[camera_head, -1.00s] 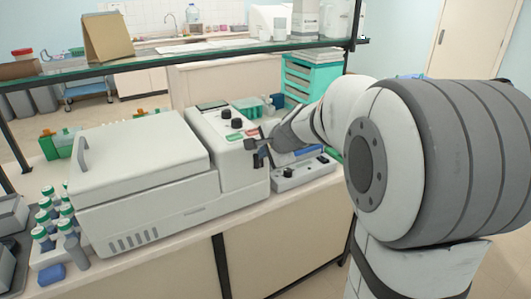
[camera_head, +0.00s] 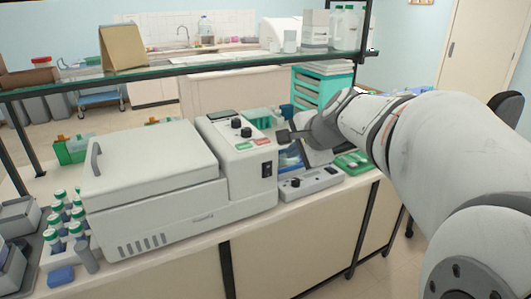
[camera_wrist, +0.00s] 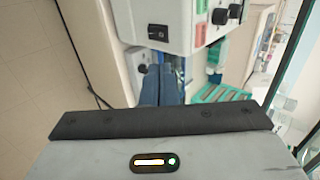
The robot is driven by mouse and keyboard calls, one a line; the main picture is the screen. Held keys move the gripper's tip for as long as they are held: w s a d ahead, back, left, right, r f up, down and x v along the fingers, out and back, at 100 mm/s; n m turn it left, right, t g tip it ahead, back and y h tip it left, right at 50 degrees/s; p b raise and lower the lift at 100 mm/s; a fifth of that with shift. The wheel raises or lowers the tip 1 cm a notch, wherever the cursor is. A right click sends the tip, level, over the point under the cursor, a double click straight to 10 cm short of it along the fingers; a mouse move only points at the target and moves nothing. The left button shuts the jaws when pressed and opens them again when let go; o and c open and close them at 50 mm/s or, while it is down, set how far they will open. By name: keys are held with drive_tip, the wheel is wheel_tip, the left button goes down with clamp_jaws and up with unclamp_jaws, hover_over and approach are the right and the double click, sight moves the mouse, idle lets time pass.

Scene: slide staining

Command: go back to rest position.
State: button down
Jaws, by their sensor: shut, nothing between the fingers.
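My gripper (camera_head: 283,136) is shut and empty. It hangs in the air just right of the control panel of a white lidded machine (camera_head: 150,165), above a small grey device (camera_head: 310,184). The panel has black knobs (camera_head: 241,127), a green button (camera_head: 243,146) and a red button (camera_head: 261,141), and a black switch (camera_head: 266,170) is on its front. In the wrist view my closed fingers (camera_wrist: 161,84) point at the bench beside the machine, with the black switch (camera_wrist: 158,32) just beyond them. I see no contact with the machine.
A glass shelf (camera_head: 200,73) with a dark edge crosses above the bench behind the machine. Bottles with green caps (camera_head: 66,222) stand at the left. A green tray (camera_head: 352,161) lies right of the small device. A teal drawer unit (camera_head: 323,90) stands behind.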

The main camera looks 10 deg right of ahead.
drive_tip(key=shift+s+d+r, duration=0.1)
drive_tip(key=shift+s+r, duration=0.15)
drive_tip(key=shift+r, duration=0.05)
drive_tip(key=s+a+f+n+g+h, duration=0.1)
drive_tip(key=s+a+f+n+g, duration=0.1)
drive_tip(key=s+f+n, duration=0.5)
drive_tip(key=s+a+f+n+g+h, duration=0.1)
drive_tip(key=s+a+f+n+g, duration=0.2)
drive_tip(key=s+f+n, duration=0.5)
drive_tip(key=s+g, duration=0.1)
drive_tip(key=s, duration=0.4)
drive_tip(key=shift+a+f, duration=0.25)
drive_tip(key=shift+f, duration=0.1)
drive_tip(key=shift+s, duration=0.1)
